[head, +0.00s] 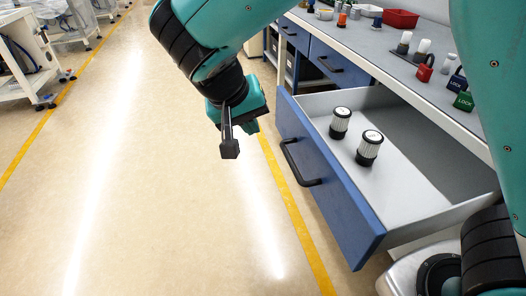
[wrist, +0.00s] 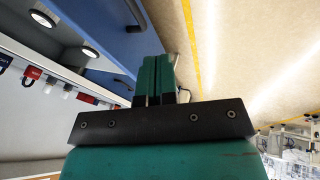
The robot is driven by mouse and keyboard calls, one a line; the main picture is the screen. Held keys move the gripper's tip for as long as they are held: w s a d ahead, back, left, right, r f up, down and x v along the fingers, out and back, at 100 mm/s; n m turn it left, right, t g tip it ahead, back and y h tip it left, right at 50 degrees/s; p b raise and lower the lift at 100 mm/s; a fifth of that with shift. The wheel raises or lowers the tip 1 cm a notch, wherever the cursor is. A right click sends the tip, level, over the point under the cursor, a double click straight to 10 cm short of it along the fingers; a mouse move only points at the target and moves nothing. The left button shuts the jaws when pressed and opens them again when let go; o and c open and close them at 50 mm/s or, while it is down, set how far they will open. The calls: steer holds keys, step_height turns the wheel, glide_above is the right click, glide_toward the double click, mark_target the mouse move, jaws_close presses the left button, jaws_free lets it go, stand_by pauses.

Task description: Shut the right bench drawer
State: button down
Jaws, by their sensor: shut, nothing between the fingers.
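The right bench drawer (head: 333,181) is pulled out of the bench, with a blue front and a black bar handle (head: 300,164). Two white and black cylindrical parts (head: 340,122) (head: 369,147) stand upright inside it. In the wrist view the blue drawer front (wrist: 95,22) is at the upper left, with part of the dark handle (wrist: 136,14). My gripper (head: 229,147) is shut and empty, left of the drawer front and apart from it in the head view. Its closed fingers also show in the wrist view (wrist: 154,75).
The bench top (head: 350,42) holds a red bin (head: 401,19), several small parts, and red, blue and green locks (head: 463,101). Another closed drawer (head: 339,65) lies further along the bench. The floor (head: 150,190) left of the drawer is clear. White carts stand at far left.

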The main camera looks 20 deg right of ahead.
steer(key=w+a+f+m+h, duration=0.2)
steer(key=a+f, duration=0.1)
steer(key=a, duration=0.1)
steer(key=w+d+f+t+b, duration=0.1)
steer(key=w+d+f+b, duration=0.1)
steer(key=d+f, duration=0.5)
steer(key=shift+d+b, duration=0.85)
steer(key=shift+d, duration=0.45)
